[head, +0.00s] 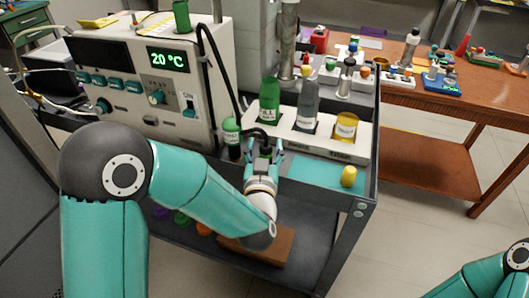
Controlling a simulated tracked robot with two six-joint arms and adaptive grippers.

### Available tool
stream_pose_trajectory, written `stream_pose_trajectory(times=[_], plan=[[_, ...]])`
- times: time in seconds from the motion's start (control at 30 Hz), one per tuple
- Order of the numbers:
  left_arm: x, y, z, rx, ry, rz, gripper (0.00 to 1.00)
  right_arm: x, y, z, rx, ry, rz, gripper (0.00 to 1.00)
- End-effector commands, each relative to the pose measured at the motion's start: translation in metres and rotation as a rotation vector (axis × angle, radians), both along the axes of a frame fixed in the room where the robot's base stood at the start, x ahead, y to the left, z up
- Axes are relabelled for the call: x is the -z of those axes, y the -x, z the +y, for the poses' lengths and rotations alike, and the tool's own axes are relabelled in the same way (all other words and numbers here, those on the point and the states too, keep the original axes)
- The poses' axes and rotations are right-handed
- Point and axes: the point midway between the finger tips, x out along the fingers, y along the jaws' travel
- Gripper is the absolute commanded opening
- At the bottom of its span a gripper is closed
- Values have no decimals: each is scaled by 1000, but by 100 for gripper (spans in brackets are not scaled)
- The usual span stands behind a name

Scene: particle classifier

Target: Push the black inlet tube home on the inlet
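The black inlet tube (216,62) rises from the top of the white machine and arches down its right side toward the front of the bottle holder. Its lower end shows as a dark piece between the fingers of my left gripper (263,158), which points away from me and appears shut on it. The inlet itself is hidden or too small to make out, so I cannot tell how the tube end sits on it. My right arm shows only in the bottom right corner; its gripper is out of view.
A white holder (325,145) carries green, grey and yellow labelled bottles. A small green bottle (231,132) stands close left of my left gripper. A yellow piece (348,177) stands on the teal mat (312,174) near the cart's edge.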

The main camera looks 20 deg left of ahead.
Motion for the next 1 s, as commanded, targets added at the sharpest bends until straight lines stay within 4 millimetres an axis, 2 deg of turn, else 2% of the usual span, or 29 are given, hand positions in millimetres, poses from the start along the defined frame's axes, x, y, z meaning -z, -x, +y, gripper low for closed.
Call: stream_pose_trajectory(times=[0.03,0.3,0.73,0.87,1.0], plan=[[0,-1,-1,3,0,0,45,0,0,0,0,0,0,40],[0,-1,-3,6,-1,1,0,0,0,0,0,0,0,40],[-7,-1,-4,7,0,-2,0,-1,0,0,0,0,0,40],[-19,-1,-5,8,1,-4,0,-4,0,0,0,0,0,40],[-43,-1,-4,7,3,-7,0,-9,0,0,0,0,0,40]])
